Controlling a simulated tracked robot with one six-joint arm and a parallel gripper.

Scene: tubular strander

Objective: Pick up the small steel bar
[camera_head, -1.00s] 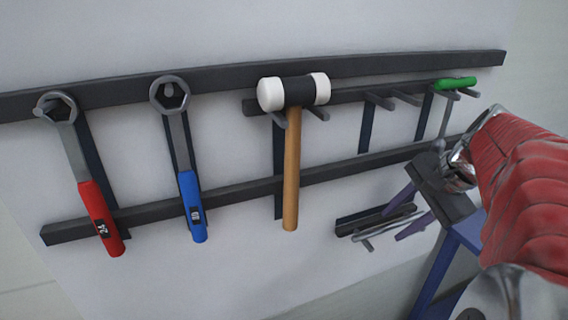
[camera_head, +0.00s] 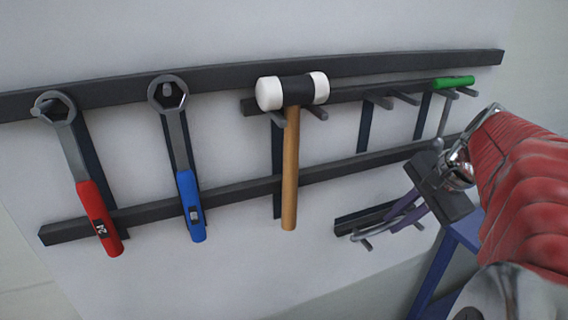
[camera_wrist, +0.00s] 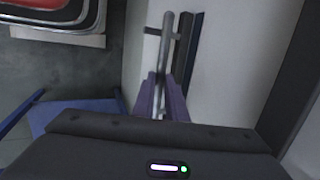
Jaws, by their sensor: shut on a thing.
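The small steel bar (camera_head: 376,232) is a thin grey rod at the low dark wall holder in the head view. In the wrist view the bar (camera_wrist: 166,50) runs lengthwise away from me, between the purple fingers. My gripper (camera_head: 400,218) has its two purple fingers closed on the bar from the right. In the wrist view my gripper (camera_wrist: 161,85) is shut around the bar's nearer part. The far part of the bar still lies at the holder's pegs. The fingers hide part of it, and I cannot tell whether it touches the pegs.
The dark holder (camera_head: 352,222) is fixed to the white wall. Above hang a red-handled wrench (camera_head: 98,218), a blue-handled wrench (camera_head: 191,205), a mallet (camera_head: 291,170) and a green-handled tool (camera_head: 455,82). A blue frame (camera_wrist: 85,112) stands at the lower left in the wrist view.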

